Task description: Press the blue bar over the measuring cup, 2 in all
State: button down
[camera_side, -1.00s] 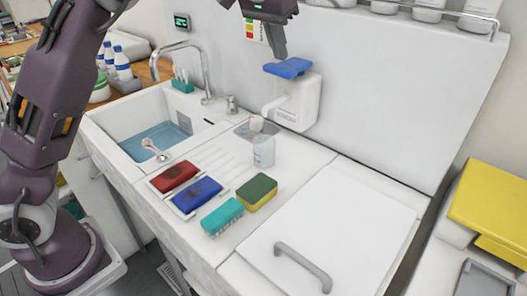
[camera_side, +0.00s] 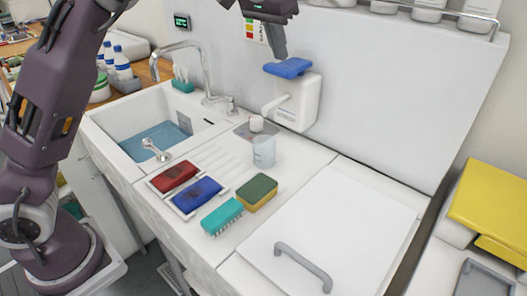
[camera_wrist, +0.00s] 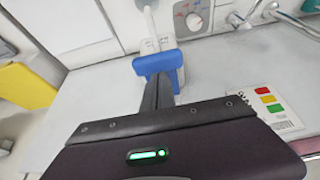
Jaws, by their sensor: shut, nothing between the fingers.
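The blue bar (camera_side: 288,68) sits on top of a white wall dispenser (camera_side: 299,104) with a spout reaching out to the left. It also shows in the wrist view (camera_wrist: 158,63), just beyond my fingertips. The clear measuring cup (camera_side: 264,152) stands upright on the counter below the spout; the wrist view does not show it clearly. My gripper (camera_side: 280,54) is shut and empty, pointing down with its fingertips right above the bar. It also shows in the wrist view (camera_wrist: 157,90). I cannot tell whether the fingertips touch the bar.
A sink (camera_side: 160,135) with a tap is at the left. A white lid (camera_side: 335,225) with a grey handle covers the right side.

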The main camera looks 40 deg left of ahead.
jog(key=shift+f, duration=0.1)
jog(key=shift+f, duration=1.4)
jog(key=shift+r, duration=1.5)
jog(key=shift+f, duration=0.1)
jog(key=shift+f, duration=1.4)
jog(key=shift+r, duration=1.45)
